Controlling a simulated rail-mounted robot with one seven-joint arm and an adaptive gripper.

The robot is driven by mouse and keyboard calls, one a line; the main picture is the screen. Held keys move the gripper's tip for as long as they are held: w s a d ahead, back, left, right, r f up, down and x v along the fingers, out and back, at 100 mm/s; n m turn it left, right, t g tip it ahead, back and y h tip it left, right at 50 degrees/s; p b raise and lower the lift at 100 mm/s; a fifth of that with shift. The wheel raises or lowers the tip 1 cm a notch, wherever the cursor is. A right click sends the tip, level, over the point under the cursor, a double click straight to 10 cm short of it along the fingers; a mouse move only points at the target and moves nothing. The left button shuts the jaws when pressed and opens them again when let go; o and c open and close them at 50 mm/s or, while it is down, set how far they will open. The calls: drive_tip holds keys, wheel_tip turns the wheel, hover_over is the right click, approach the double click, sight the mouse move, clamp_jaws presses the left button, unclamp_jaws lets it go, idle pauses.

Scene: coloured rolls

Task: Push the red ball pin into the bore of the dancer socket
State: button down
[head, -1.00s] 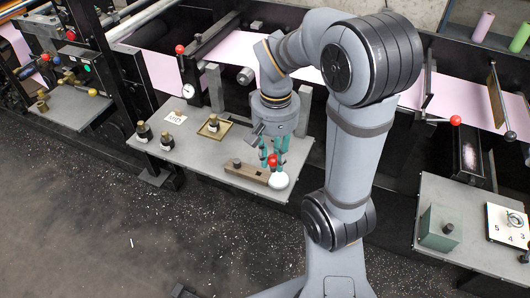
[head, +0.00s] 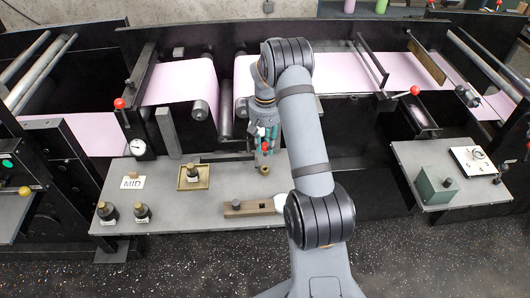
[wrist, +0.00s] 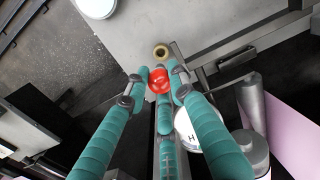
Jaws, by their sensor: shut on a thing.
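The red ball pin (head: 264,146) is held at the tips of my gripper (head: 265,140), above the back edge of the grey table. A small brass ring with a dark bore (wrist: 161,51), apparently the dancer socket, lies just beyond the ball. In the head view the brass socket (head: 264,169) shows just below the pin. A gap seems to show between ball and ring; I cannot tell whether the pin tip is at the bore.
A brown block (head: 246,209) and a white round dish (head: 281,203), partly behind my arm, lie at the table's front. Pink web and rollers (head: 198,112) run behind.

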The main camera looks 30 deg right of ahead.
drive_tip(key=shift+w+f+n, duration=0.1)
drive_tip(key=shift+n, duration=0.2)
drive_tip(key=shift+a+f+b, duration=0.1)
drive_tip(key=shift+f+b, duration=2.35)
drive_tip(key=shift+f, duration=0.4)
drive_tip(key=shift+f, duration=0.25)
drive_tip(key=shift+f, duration=0.3)
drive_tip(key=shift+f, duration=0.25)
drive_tip(key=shift+f, duration=0.4)
drive_tip(key=shift+f, duration=0.45)
idle(0.7)
